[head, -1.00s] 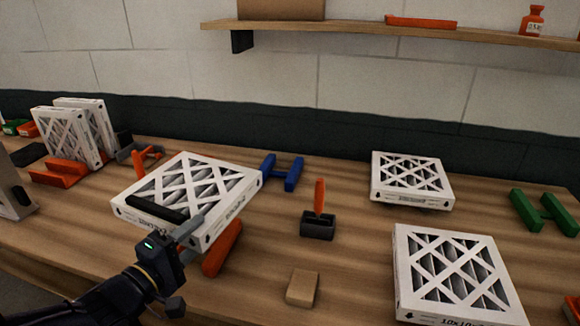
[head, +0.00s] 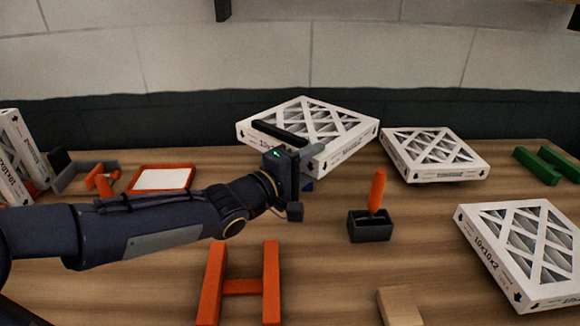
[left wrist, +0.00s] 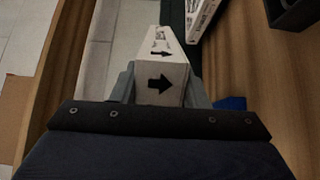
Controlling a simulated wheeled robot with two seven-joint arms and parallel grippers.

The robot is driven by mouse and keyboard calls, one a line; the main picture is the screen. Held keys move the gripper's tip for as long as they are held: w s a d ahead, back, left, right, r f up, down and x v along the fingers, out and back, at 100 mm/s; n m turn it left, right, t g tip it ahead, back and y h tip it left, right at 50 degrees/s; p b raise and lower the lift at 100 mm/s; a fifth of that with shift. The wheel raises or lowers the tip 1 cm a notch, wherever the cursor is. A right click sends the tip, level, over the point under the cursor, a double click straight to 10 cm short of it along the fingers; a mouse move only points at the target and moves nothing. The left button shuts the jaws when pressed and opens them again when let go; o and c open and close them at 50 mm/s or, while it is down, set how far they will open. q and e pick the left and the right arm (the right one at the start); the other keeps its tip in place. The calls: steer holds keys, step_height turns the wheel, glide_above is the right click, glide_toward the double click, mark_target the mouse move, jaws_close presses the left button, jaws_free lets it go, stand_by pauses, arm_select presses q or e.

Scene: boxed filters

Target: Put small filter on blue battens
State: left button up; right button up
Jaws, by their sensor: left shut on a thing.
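My left gripper (head: 296,160) is shut on the near edge of a white lattice-faced filter (head: 318,122) and holds it level toward the back of the table. In the left wrist view the held filter (left wrist: 160,80) shows its white edge with black arrows between the fingers. The blue battens (head: 307,185) are mostly hidden under the filter and gripper; a bit of blue (left wrist: 231,103) also shows in the left wrist view. I cannot tell whether the filter touches them. My right gripper is not in view.
Another filter (head: 435,155) lies to the right, and one marked 10x10x2 (head: 525,250) lies at front right. A dark holder with an orange-handled tool (head: 370,222) stands nearby. Orange battens (head: 240,286) lie in front, green battens (head: 550,163) at far right. Upright filters (head: 18,160) stand at left.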

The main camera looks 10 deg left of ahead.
arm_select(q)
steer(key=shift+w+a+f+b, duration=0.1)
steer(key=shift+w+a+f, duration=1.3)
steer(key=shift+w+f, duration=0.55)
steer(key=shift+w+a+f+b, duration=0.1)
steer(key=shift+w+a+f, duration=1.35)
steer(key=shift+f, duration=0.85)
steer(key=shift+w+a+f+b, duration=0.1)
steer(key=shift+w+a+f, duration=1.2)
steer(key=shift+w+f, duration=0.65)
steer(key=shift+s+f, duration=0.15)
steer(key=shift+f, duration=0.05)
steer(key=shift+f, duration=0.15)
steer(key=o, duration=1)
